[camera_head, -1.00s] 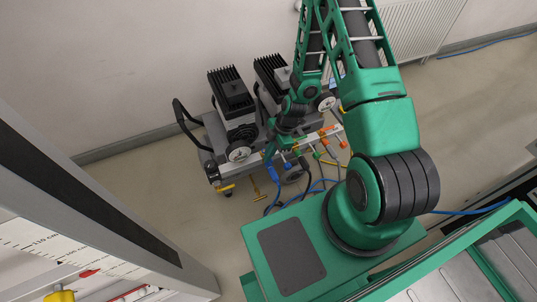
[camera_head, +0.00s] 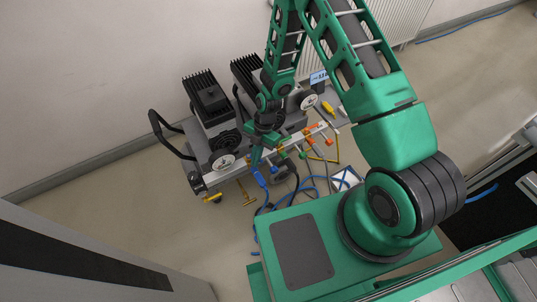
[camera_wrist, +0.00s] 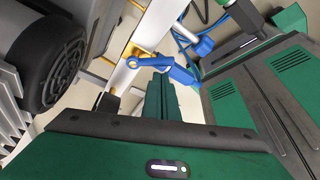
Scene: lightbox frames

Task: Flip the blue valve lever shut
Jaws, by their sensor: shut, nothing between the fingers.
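The blue valve lever (camera_wrist: 178,73) shows in the wrist view, mounted on a pale manifold bar (camera_wrist: 128,72) beside a brass fitting. The lever lies across the picture, its free end tilted down to the right. My gripper (camera_wrist: 160,84) is shut and empty, with its green fingers directly below the lever in this view. I cannot tell whether the fingertips touch it. In the head view my gripper (camera_head: 255,156) is at the left part of the manifold, and the arm partly hides the blue valve there.
A wheeled compressor cart (camera_head: 215,140) stands by the wall with a dark motor (camera_wrist: 62,70). Other coloured valves (camera_head: 303,140) line the manifold to the right. Loose blue hoses (camera_head: 290,195) lie on the floor.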

